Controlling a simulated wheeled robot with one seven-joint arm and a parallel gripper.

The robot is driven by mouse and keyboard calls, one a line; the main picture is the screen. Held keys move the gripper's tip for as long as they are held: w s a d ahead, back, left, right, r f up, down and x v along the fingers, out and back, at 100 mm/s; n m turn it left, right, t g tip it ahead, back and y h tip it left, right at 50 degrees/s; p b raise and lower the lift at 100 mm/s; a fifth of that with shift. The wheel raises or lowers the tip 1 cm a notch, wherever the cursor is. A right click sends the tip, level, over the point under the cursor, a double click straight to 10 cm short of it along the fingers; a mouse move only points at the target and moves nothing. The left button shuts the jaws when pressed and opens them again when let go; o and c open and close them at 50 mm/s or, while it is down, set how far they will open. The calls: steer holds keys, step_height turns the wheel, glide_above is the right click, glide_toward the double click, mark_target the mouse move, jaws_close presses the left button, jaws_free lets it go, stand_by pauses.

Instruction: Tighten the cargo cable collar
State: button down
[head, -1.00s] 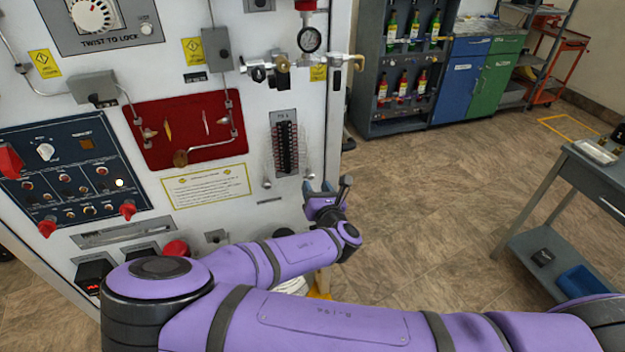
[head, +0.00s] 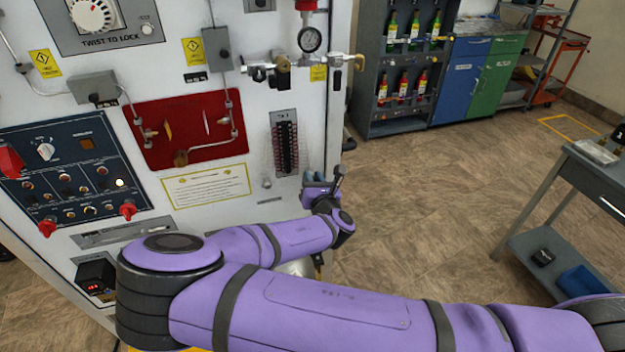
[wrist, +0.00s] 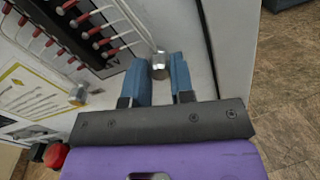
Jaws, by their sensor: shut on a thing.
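My gripper (head: 316,181) is at the lower right of the white panel, just below the terminal block. In the wrist view its two blue fingers (wrist: 160,75) are shut on a small silver collar (wrist: 160,64) on the panel, one finger on each side. I take this to be the cargo cable collar. In the head view the gripper hides it. A similar silver knob (wrist: 78,95) sits apart to the left in the wrist view, and also shows in the head view (head: 267,183). Whether the collar is tight cannot be told.
The dark terminal block (head: 285,146) with red-and-white wires (wrist: 108,30) is just above the gripper. A yellow-bordered notice (head: 207,186) is to the left. The panel's right edge is close beside the gripper, with open floor (head: 430,210) beyond. A grey table (head: 590,175) stands far right.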

steer(key=shift+m, duration=0.3)
steer(key=m, duration=2.3)
steer(key=shift+f+m, duration=0.1)
steer(key=shift+m, duration=0.2)
stand_by(0.4)
steer(key=c, duration=1)
jaws_free()
steer(key=v, duration=1.1)
